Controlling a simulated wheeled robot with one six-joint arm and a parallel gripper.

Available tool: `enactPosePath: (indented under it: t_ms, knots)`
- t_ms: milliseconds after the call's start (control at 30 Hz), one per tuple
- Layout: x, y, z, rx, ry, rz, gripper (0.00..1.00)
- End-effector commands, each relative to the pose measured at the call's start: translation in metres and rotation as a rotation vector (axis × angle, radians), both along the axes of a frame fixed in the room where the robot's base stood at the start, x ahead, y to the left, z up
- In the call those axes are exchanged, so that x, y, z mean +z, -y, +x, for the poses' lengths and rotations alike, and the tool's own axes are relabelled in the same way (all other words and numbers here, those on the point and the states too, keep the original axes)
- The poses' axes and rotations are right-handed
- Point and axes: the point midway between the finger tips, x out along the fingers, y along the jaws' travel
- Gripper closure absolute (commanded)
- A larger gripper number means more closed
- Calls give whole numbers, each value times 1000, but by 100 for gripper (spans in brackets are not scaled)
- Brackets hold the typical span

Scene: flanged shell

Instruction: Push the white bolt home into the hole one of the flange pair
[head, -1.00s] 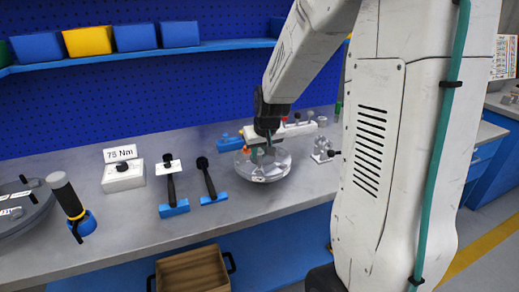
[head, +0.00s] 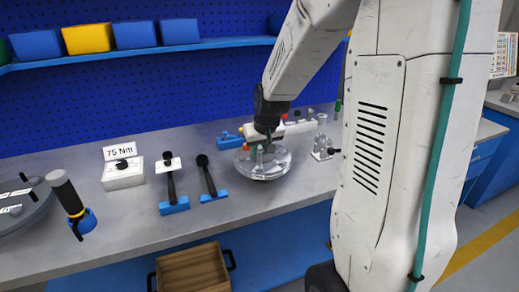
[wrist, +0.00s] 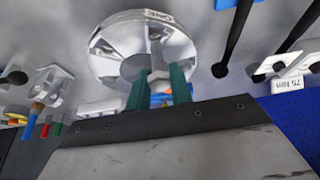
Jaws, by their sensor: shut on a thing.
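The flange pair (wrist: 105,55) is a round, pale metal disc with a raised hub and openings, lying on the bench. A label reading "ONE" (wrist: 158,16) is on its rim. It also shows in the head view (head: 264,174). My gripper (wrist: 158,86) has green fingers, shut on the white bolt (wrist: 158,78), a pale piece between the fingertips. The bolt is over or at the flange near its rim. The hole under it is hidden, so I cannot tell how deep it sits. In the head view my gripper (head: 262,148) is above the flange.
Two black-handled tools (head: 171,185) on blue holders and a "75 Nm" block (head: 122,176) stand left of the flange. A small metal stand (head: 322,148) is close on its right. A blue tool (head: 230,141) lies behind. A wooden crate (head: 193,270) is below the bench.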

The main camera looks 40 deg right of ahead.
Motion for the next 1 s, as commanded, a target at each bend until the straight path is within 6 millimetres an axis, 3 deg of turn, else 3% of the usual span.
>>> enactPosePath:
  t_ms: [1000]
  knots:
    - [-17, 0, 0, -1, 0, 0, 100]
